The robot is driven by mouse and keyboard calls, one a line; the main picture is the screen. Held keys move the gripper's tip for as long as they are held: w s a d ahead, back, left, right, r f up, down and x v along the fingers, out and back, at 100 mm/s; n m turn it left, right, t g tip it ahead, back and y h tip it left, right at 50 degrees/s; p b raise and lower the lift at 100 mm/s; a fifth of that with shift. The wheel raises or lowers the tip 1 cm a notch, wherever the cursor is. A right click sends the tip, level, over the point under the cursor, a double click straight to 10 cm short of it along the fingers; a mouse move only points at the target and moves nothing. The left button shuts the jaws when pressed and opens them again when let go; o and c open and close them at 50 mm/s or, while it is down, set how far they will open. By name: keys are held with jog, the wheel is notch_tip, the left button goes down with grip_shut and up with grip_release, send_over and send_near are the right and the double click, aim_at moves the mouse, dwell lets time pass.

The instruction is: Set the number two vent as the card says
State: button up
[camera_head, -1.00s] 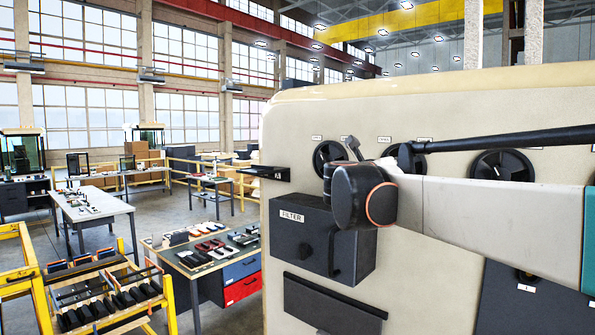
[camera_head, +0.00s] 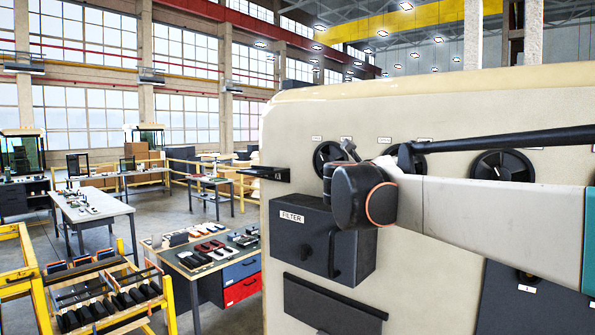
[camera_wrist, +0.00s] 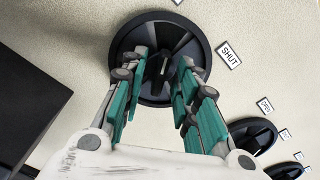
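In the wrist view a round black vent (camera_wrist: 128,45) with spoke-like ribs and a raised centre bar sits on the cream panel. A white label reading SHUT (camera_wrist: 229,54) is beside it. My gripper (camera_wrist: 164,72) is in front of this vent, with its teal and grey fingers apart on either side of the centre bar. I cannot tell whether they touch it. In the head view the gripper (camera_head: 349,150) is mostly hidden behind my arm, by the leftmost vent (camera_head: 326,153). Two more vents, a middle one (camera_head: 401,150) and a right one (camera_head: 503,165), show there. No vent numbers are readable.
A dark box marked FILTER (camera_head: 310,235) juts from the panel (camera_head: 430,95) below the leftmost vent. A black ledge (camera_head: 265,173) sticks out at the panel's left edge. More vents (camera_wrist: 253,134) continue at the wrist view's lower right. Workbenches and a yellow trolley stand left.

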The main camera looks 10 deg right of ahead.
jog(key=shift+s, duration=0.1)
jog(key=shift+v, duration=6.05)
jog(key=s+f+m+g+y+b, duration=0.15)
jog(key=s+f+m+b, duration=0.35)
jog(key=f, duration=0.8)
jog(key=s+f+m+g+y+b, duration=0.1)
jog(key=s+f+m+y+b, duration=0.4)
jog(key=f, duration=0.8)
jog(key=s+f+m+g+y+b, duration=0.1)
jog(key=s+f+m+b, duration=0.2)
jog(key=f+m+b, duration=0.65)
jog(key=s+a+f+m+y+b, duration=0.2)
jog(key=s+a+f+m+b, duration=0.1)
jog(key=f, duration=0.7)
jog(key=s+a+f+m+y+b, duration=0.2)
jog(key=s+a+f+m+b, duration=0.1)
jog(key=f, duration=0.7)
jog(key=s+a+f+m+y+b, duration=0.2)
jog(key=f+m, duration=0.4)
jog(key=f, duration=0.4)
jog(key=shift+s+a+f+y+b, duration=0.4)
jog(key=shift+s+a+b, duration=0.2)
jog(key=shift+s+b, duration=0.65)
